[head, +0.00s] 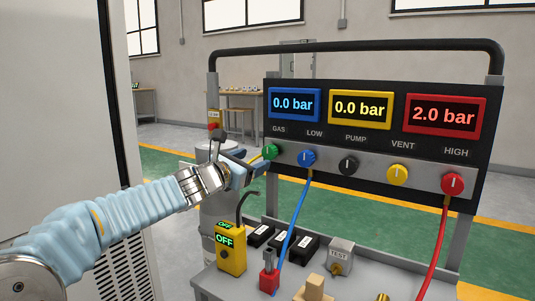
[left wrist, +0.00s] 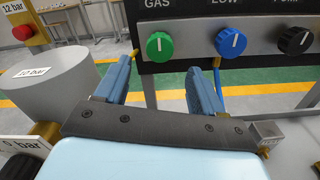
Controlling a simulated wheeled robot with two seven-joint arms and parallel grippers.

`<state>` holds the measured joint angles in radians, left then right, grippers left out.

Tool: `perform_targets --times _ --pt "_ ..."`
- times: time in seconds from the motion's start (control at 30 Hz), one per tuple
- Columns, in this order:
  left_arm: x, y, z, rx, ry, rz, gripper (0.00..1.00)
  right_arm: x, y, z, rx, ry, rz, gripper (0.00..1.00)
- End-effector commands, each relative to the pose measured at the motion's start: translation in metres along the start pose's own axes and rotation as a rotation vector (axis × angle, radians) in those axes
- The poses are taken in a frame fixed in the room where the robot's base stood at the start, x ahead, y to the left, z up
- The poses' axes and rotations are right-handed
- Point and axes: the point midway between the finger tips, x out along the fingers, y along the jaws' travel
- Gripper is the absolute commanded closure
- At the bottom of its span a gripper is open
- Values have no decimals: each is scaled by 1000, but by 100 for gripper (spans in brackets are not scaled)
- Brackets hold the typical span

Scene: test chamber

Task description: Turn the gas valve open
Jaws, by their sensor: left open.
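The gas valve is a green knob (head: 270,152) under the GAS label at the left end of the panel's knob row. In the left wrist view the green knob (left wrist: 160,46) lies ahead, between the lines of my fingers, with its white mark about upright. My left gripper (head: 252,168) is open and empty, just left of and below the knob in the head view. In the left wrist view its blue fingers (left wrist: 171,70) are spread wide, and floor shows between them and the knob. I see no clear contact. My right gripper is not in view.
To the right are a blue knob (head: 307,157), a black knob (head: 348,165), a yellow knob (head: 397,174) and a red knob (head: 452,183). The displays read 0.0, 0.0 and 2.0 bar. A grey cylinder (left wrist: 50,85) stands left of my fingers. A yellow meter (head: 231,258) reads OFF.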

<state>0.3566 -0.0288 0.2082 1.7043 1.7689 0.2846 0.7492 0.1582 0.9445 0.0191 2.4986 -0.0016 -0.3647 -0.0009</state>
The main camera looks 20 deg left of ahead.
Motion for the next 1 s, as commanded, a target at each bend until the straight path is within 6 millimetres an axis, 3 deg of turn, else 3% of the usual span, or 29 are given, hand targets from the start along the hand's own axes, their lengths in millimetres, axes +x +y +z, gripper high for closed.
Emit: perform_targets --times 0.1,0.33,0.5,0.77,1.0 --pt "29 0 0 -2 1 -2 31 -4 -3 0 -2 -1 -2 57" --pt "66 0 1 -1 0 -1 31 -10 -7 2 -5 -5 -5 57" --pt "77 0 1 0 0 0 31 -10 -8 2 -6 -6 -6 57" --pt "77 0 0 1 0 0 31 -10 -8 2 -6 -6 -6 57" --pt "77 0 0 0 0 0 68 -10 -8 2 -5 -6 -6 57"
